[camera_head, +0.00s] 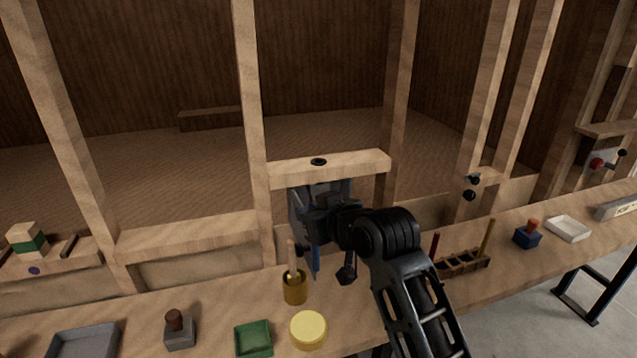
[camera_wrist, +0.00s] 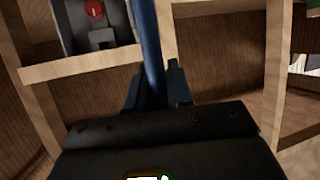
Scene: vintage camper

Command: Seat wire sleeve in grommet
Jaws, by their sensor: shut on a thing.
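The grommet (camera_head: 319,161) is a black ring on top of the short wooden crosspiece between two studs. My gripper is in front of and below that crosspiece, with the sleeve apart from the grommet. The sleeve's upper end is hidden behind my gripper in the head view.
On the bench stand a yellow-brown cup (camera_head: 295,289) with a light stick, a yellow round lid (camera_head: 308,330), a green tray (camera_head: 254,339) and a grey block (camera_head: 179,331). A wooden rack (camera_head: 462,264) stands right of my arm. Upright studs (camera_head: 251,110) flank the crosspiece.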

